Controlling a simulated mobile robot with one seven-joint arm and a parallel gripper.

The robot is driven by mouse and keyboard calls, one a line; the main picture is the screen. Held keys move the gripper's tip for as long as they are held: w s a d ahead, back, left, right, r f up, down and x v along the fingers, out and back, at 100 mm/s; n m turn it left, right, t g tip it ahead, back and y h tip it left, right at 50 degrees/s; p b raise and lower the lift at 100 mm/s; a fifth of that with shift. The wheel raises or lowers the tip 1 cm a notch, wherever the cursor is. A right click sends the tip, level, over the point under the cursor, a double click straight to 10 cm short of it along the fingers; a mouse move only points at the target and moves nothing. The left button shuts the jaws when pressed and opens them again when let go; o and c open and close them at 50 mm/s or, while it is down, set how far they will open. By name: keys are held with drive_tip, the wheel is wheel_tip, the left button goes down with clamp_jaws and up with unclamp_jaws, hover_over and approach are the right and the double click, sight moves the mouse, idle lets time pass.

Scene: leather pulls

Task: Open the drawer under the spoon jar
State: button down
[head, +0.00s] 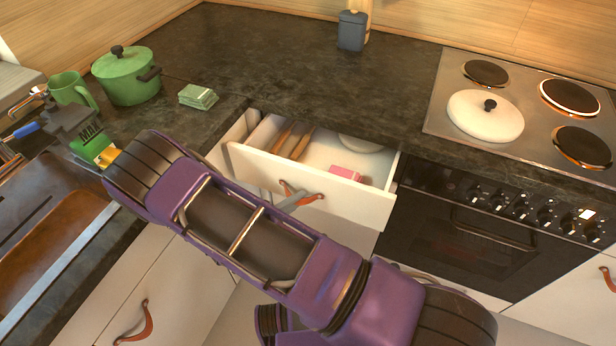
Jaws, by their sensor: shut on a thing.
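A white drawer (340,200) under the dark counter stands pulled out, left of the oven. Its reddish-brown leather pull (313,197) is on the front panel. Inside the drawer show long wooden utensils (296,142), a pink item (346,173) and part of a white round dish. A blue-grey jar (352,32) stands at the back of the counter, with something wooden rising at it.
A hob (460,120) with a white lidded pan (485,115) is at right above the black oven (450,245). A green pot (127,75), green mug (72,91) and stacked green cloths (198,96) stand left. The counter (280,65) between is mostly clear.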

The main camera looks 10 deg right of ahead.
drive_tip(key=s+a, duration=0.7)
drive_tip(key=s, duration=0.5)
drive_tip(key=shift+s, duration=0.25)
drive_tip(key=shift+a, duration=0.1)
drive_tip(key=c, duration=0.8)
unclamp_jaws()
drive_tip(key=shift+c, duration=0.2)
drive_tip(key=b+v, duration=0.2)
drive_tip(key=v, duration=1.5)
drive_tip(key=shift+a, duration=0.15)
drive_tip(key=shift+s, duration=0.1)
